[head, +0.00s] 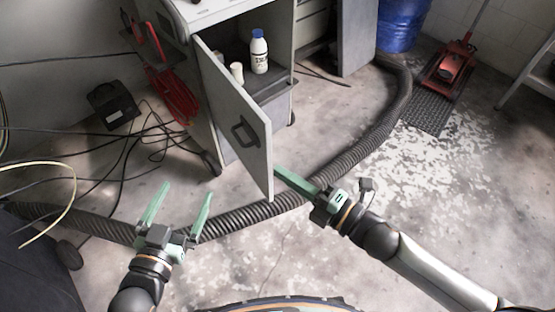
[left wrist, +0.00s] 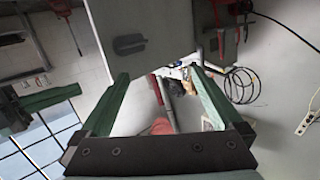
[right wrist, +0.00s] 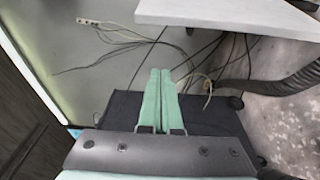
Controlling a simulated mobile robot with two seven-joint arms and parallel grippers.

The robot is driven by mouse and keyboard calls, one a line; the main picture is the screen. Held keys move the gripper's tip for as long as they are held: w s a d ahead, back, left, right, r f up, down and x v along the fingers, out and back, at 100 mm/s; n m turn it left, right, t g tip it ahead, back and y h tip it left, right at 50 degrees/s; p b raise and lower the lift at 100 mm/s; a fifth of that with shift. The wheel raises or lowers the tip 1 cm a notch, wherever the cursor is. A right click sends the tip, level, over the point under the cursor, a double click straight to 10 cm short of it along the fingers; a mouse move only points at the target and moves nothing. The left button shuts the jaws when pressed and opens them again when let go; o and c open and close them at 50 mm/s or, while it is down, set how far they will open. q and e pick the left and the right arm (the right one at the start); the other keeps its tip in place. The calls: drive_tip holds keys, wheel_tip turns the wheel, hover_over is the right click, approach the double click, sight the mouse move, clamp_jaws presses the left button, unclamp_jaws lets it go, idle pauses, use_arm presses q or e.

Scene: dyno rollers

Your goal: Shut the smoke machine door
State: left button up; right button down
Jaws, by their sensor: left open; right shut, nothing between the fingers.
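The smoke machine (head: 222,12) is a grey cabinet at the upper middle of the head view. Its grey door (head: 235,115) stands wide open toward me, with a dark handle (head: 244,132) on its outer face. The door and handle also show in the left wrist view (left wrist: 150,18). My right gripper (head: 278,172) is shut and empty, its tips at the door's free edge on the inner side; I cannot tell whether they touch. My left gripper (head: 187,188) is open and empty, low and left of the door, apart from it.
A white bottle (head: 259,52) and a small white container (head: 237,72) stand inside the cabinet. A ribbed hose (head: 265,210) curves across the floor below the door. Cables (head: 130,150) and a red reel (head: 175,95) lie left. Floor at right is mostly clear, with a red jack (head: 447,68) behind.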

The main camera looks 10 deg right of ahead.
sight(268, 147)
drive_tip(key=w+a, duration=0.1)
drive_tip(key=w, duration=0.1)
drive_tip(key=w+a+b, duration=0.1)
drive_tip(key=w, duration=0.2)
drive_tip(key=w+a+f, duration=0.1)
drive_tip(key=w, duration=0.2)
drive_tip(key=shift+w+a, duration=0.2)
drive_tip(key=shift+a, duration=0.2)
use_arm(q)
wheel_tip(268, 147, up, 8)
drive_tip(key=m+t+h, duration=0.1)
drive_tip(key=t, duration=0.2)
drive_tip(key=shift+d+f+h, duration=0.15)
drive_tip(key=shift+d+h, duration=0.1)
drive_tip(key=shift+h, duration=0.15)
use_arm(e)
drive_tip(key=shift+w+d+r, duration=0.1)
drive_tip(key=shift+w+d, duration=0.05)
drive_tip(key=shift+d, duration=0.2)
